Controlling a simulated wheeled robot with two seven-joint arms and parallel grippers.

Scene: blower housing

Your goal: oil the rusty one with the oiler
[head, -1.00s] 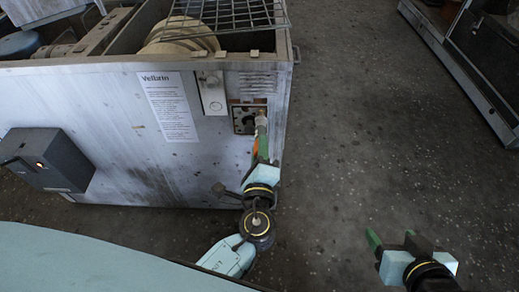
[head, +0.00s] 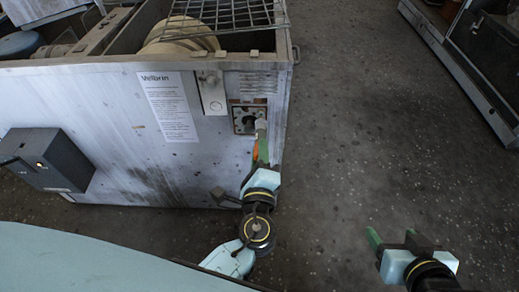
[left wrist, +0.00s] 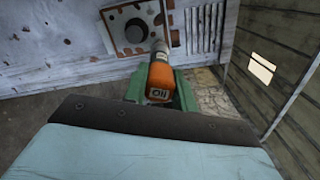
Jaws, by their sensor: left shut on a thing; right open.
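The oiler is an orange bottle marked "Oil" (left wrist: 160,82) with a narrow grey spout. My left gripper (head: 262,152) is shut on it, with green fingers on both sides of the bottle in the left wrist view. The spout points at the housing's front, by the lower right of a rust-patched plate (left wrist: 120,32) with a dark round part (left wrist: 136,31) in its middle. The plate also shows in the head view (head: 236,112). I cannot tell whether the spout touches it. My right gripper (head: 392,242) is open and empty, above bare floor at the right.
The grey blower housing (head: 110,100) carries a paper label (head: 168,107), a switch plate (head: 212,93) and a dark box (head: 45,158). A wire grid (head: 235,14) lies over its open top. Vent slots (head: 257,82) lie above the plate.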

